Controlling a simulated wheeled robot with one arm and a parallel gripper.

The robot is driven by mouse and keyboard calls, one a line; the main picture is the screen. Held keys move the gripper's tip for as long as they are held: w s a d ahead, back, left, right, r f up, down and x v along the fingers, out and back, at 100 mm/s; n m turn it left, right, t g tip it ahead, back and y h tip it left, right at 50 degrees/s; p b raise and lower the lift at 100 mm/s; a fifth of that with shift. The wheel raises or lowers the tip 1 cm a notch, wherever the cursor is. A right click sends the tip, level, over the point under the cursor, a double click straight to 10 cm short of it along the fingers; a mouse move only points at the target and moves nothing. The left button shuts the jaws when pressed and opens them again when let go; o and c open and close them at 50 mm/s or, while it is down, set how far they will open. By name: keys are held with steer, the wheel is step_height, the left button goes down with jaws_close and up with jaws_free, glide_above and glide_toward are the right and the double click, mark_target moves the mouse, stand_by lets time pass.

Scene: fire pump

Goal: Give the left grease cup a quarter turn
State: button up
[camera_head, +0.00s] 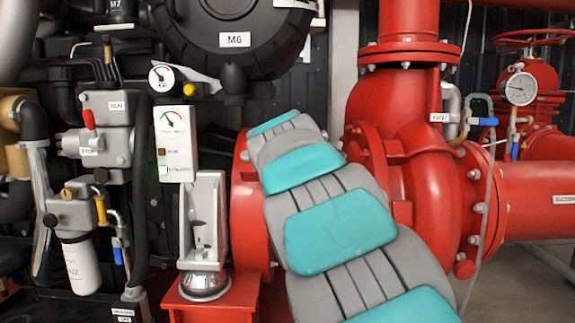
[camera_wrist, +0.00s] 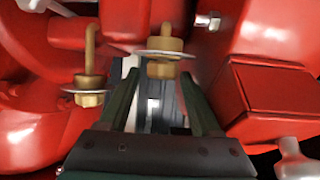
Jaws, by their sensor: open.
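Two brass grease cups show in the wrist view, each with a thin metal disc around it. One grease cup (camera_wrist: 89,92) is at the left, below a bent brass pipe and outside my jaws. The other grease cup (camera_wrist: 165,66) is near the picture's middle, in line with the gap between my fingertips. I cannot tell whether either finger touches it, or which cup the task calls left. My gripper (camera_wrist: 160,82) has two dark fingers spread apart, with nothing clamped.
Red pump casing (camera_head: 440,195) crowds the right of my arm. A control box with a gauge (camera_head: 174,143) and a grey lever bracket (camera_head: 205,220) stand at its left. In the wrist view, a red block (camera_wrist: 275,97) is close to the right finger.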

steer(key=shift+a+f+n+y+p, duration=0.1)
steer(key=shift+a+n+y+p, duration=0.1)
steer(key=shift+n+y+p, duration=0.15)
steer(key=shift+y, duration=0.25)
steer(key=shift+d+n+g+y+p, duration=0.15)
steer(key=shift+n+g+y+p, duration=0.15)
steer(key=shift+n+y+p, duration=1.05)
steer(key=shift+n+y, duration=0.4)
steer(key=shift+y, duration=0.15)
steer(key=shift+d+r+n+y+p, duration=0.15)
steer(key=shift+r+n+y+p, duration=0.05)
steer(key=shift+n+y+p, duration=0.35)
steer(key=shift+g+y, duration=0.25)
steer(key=shift+g, duration=0.05)
steer(key=shift+f+n+g+y+p, duration=0.1)
steer(key=shift+n+g+y+p, duration=0.3)
steer(key=shift+n+y+p, duration=0.3)
steer(key=shift+w+d+n+g+y+p, duration=0.1)
steer(key=shift+n+g+y+p, duration=0.25)
steer(key=shift+n+y+p, duration=0.15)
steer(key=shift+w+d+n+g+y+p, duration=0.1)
steer(key=shift+n+g+y+p, duration=0.3)
steer(key=shift+n+p, duration=0.15)
steer(key=shift+n+g+y+p, duration=0.4)
steer(key=shift+n+p, duration=0.1)
steer(key=shift+p, duration=0.1)
